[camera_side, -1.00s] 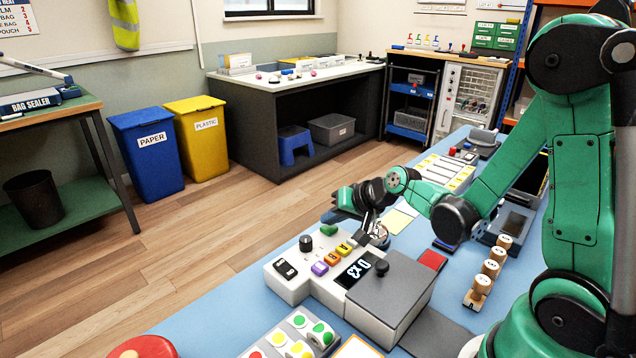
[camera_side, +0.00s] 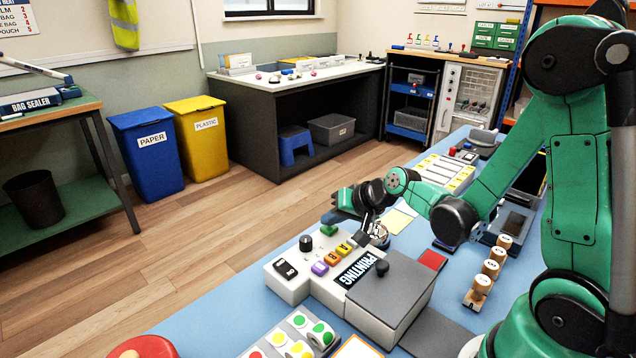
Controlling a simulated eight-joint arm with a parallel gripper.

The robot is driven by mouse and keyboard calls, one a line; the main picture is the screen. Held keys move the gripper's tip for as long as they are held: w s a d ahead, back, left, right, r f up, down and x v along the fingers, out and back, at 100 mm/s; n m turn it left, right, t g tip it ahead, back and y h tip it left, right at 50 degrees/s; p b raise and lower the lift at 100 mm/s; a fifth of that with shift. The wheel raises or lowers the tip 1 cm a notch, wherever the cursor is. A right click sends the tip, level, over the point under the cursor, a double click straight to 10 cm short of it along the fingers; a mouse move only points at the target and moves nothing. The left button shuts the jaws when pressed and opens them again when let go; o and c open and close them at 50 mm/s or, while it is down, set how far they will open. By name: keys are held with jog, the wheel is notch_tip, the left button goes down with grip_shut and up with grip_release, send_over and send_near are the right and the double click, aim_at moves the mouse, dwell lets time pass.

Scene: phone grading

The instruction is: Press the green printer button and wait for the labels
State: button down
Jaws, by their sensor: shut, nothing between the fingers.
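The label printer (camera_side: 325,292) is a white and grey box on the blue table, with a dark knob on its grey lid. Its green button (camera_side: 328,230) sits at the far edge of the sloped panel. The printer's display (camera_side: 359,271) reads "PRINTING". Purple, orange and yellow buttons (camera_side: 332,258) line the panel beside it. My gripper (camera_side: 332,217) is shut and empty, just above and beyond the green button. I cannot tell whether it touches the button. I see no label coming out.
A tray of coloured round stickers (camera_side: 292,340) lies in front of the printer. Wooden-handled stamps (camera_side: 490,268) stand at the right. A red pad (camera_side: 433,260) lies behind the printer. A red round object (camera_side: 143,347) is at the front left.

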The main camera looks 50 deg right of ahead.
aim_at(332, 229)
jog(key=shift+r, duration=0.65)
jog(key=shift+r, duration=2.5)
jog(key=shift+s+a+r, duration=0.1)
jog(key=shift+s+a, duration=0.1)
jog(key=shift+a, duration=0.1)
jog(key=s+a+r+n+g+h, duration=0.1)
jog(key=s+a+n+g, duration=0.1)
jog(key=s+a+n, duration=0.3)
jog(key=s+n, duration=0.2)
jog(key=s, duration=0.1)
jog(key=shift+s+a+r+n, duration=0.2)
jog(key=shift+a+r+n, duration=0.15)
jog(key=shift+a+n, duration=0.05)
